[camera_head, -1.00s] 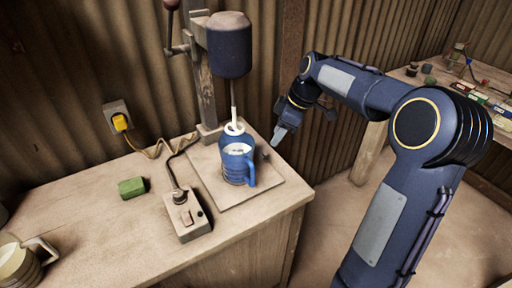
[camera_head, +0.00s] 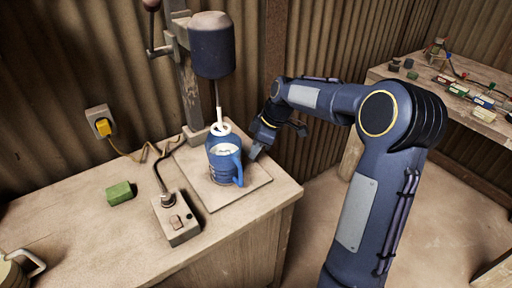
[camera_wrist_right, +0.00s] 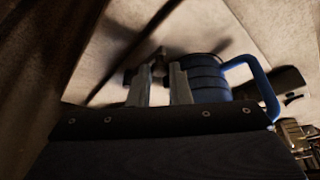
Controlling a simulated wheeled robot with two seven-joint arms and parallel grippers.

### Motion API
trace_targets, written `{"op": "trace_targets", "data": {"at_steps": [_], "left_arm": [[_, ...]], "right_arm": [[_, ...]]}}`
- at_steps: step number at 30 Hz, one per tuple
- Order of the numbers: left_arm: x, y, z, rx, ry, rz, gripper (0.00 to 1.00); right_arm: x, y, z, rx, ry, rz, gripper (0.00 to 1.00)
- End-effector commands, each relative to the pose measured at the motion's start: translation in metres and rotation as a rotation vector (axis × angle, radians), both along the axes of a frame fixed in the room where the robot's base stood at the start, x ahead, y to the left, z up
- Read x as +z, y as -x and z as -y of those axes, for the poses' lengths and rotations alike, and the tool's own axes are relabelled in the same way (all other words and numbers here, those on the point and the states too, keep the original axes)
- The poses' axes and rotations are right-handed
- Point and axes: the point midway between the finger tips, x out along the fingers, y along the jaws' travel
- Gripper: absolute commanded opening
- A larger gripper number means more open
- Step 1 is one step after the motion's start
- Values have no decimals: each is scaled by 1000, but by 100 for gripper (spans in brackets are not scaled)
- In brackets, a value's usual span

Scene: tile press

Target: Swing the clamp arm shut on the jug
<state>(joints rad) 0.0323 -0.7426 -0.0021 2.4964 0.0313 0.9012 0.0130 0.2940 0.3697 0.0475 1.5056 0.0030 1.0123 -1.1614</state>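The blue jug (camera_head: 223,163) stands upright on the square base plate (camera_head: 243,190) under the press head, its handle toward the right. It also shows in the wrist view (camera_wrist_right: 207,80), just right of the fingers. My right gripper (camera_head: 254,153) is low beside the jug's right side. In the wrist view my right gripper (camera_wrist_right: 160,82) has its two fingers apart. A small dark post or knob (camera_wrist_right: 158,66), perhaps part of the clamp arm, shows at the gap near the fingertips; I cannot tell whether they touch it. The rest of the clamp is hidden. My left gripper is out of view.
The press head (camera_head: 212,50) hangs above the jug, with a white rod reaching down to it. A switch box (camera_head: 176,218), a green block (camera_head: 119,193) and a yellow plug (camera_head: 104,127) are to the left. A cluttered bench (camera_head: 457,92) stands at the back right.

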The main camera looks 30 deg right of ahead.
Motion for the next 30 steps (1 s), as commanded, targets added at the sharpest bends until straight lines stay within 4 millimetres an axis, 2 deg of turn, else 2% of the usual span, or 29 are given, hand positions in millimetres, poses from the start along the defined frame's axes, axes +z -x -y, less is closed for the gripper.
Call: {"op": "trace_targets", "data": {"at_steps": [1, 3, 11, 21, 30], "left_arm": [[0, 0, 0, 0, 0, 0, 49], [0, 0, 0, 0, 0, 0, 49], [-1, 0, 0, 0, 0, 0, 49], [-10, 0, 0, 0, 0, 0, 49], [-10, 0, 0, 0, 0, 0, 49]], "right_arm": [[0, 0, 0, 0, 0, 0, 9], [0, 0, 0, 0, 0, 0, 0], [0, 0, -1, -7, 0, 0, 0], [0, 1, -19, -214, 1, 1, 0], [0, 1, -19, -236, 0, 1, 0]]}}
